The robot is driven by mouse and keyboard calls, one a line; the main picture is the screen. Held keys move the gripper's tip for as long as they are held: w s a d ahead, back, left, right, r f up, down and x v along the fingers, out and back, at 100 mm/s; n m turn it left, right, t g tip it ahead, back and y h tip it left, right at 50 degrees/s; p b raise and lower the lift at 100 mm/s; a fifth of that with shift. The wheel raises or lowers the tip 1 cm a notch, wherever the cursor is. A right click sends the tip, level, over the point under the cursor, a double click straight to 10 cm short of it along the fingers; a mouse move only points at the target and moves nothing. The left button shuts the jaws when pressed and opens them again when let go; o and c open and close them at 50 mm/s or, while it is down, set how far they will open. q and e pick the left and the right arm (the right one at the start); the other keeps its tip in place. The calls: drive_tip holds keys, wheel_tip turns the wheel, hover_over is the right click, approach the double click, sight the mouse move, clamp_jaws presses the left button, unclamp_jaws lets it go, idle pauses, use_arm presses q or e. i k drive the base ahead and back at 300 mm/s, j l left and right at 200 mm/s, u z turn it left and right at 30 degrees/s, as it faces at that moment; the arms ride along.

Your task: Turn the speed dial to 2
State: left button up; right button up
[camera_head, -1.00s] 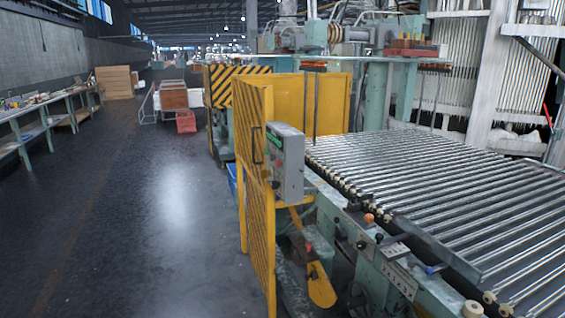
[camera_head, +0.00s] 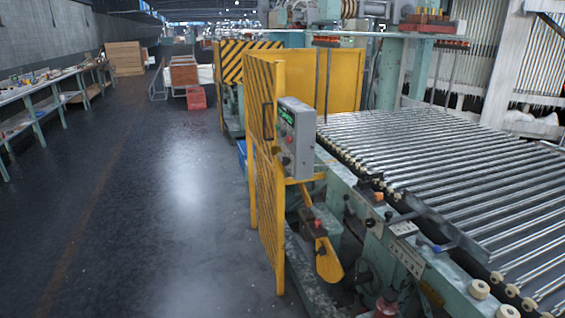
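A grey control box (camera_head: 298,138) is mounted on the yellow guard panel beside the roller machine. Its face, turned to the left, has a green display (camera_head: 287,117) at the top and small knobs or buttons below, some reddish. I cannot tell which of these is the speed dial, nor read any setting. Neither of my grippers shows in the head view.
Yellow guard panels (camera_head: 266,200) stand along the machine's left side. A bed of metal rollers (camera_head: 450,170) fills the right. The dark floor (camera_head: 150,230) to the left is open. A long bench (camera_head: 45,85) stands along the left wall, and a red crate (camera_head: 196,98) stands farther back.

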sight(285, 161)
drive_tip(key=z, duration=0.55)
drive_tip(key=i+j+z, duration=0.25)
drive_tip(key=j+z, duration=0.2)
drive_tip(key=j, duration=0.15)
drive_tip(key=i+j+z, duration=0.1)
drive_tip(key=j+z, duration=0.35)
drive_tip(key=j, duration=0.2)
drive_tip(key=i, duration=0.1)
